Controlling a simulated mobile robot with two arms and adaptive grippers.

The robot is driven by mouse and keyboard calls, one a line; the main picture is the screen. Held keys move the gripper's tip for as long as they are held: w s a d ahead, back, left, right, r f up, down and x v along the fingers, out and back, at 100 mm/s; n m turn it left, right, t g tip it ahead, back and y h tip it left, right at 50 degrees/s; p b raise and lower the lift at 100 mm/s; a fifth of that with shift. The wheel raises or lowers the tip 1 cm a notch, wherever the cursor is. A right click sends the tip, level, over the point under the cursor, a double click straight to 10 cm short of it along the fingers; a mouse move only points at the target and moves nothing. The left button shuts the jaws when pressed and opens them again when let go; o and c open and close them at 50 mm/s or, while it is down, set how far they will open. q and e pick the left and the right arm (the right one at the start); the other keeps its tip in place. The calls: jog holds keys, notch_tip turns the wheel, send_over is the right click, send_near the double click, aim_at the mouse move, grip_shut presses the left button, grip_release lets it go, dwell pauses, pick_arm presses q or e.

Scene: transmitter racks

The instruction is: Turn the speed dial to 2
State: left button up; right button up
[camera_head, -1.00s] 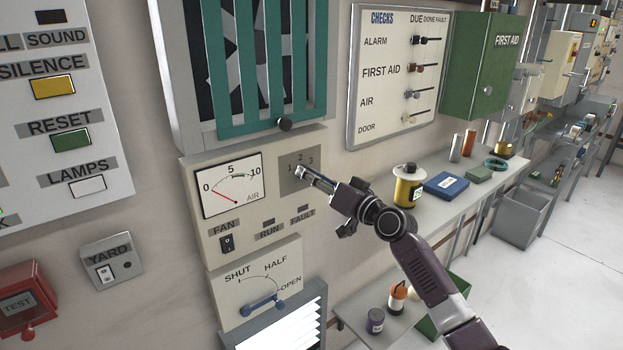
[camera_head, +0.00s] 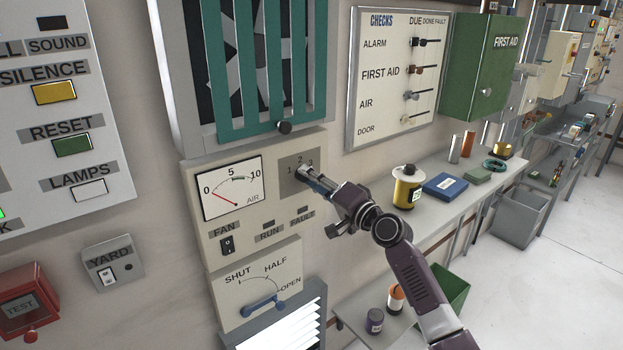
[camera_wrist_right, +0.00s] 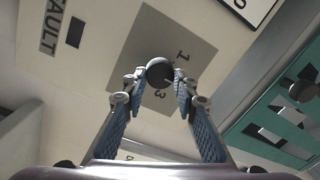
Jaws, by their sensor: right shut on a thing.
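The speed dial's grey plate (camera_head: 288,183), marked 1, 2 and 3, is on the cream fan panel (camera_head: 215,250) right of the air gauge. My right gripper (camera_head: 303,172) reaches it from the right and covers the knob in the head view. In the right wrist view, the dark round knob (camera_wrist_right: 159,72) sits between the fingertips of my right gripper (camera_wrist_right: 160,84), which is shut on it. The 1 and 3 show around the knob there. I cannot tell where the knob points. My left gripper is not in view.
The air gauge (camera_head: 233,188) is left of the dial, its needle near 0. A shelf (camera_head: 440,215) with a yellow can stands right.

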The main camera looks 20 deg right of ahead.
dwell(0.4)
jog(key=o, duration=1.1)
jog(key=shift+o, duration=0.2)
jog(key=shift+s+d, duration=0.1)
jog(key=v, duration=1.1)
jog(key=shift+s, duration=0.35)
jog(key=shift+d+f, duration=0.15)
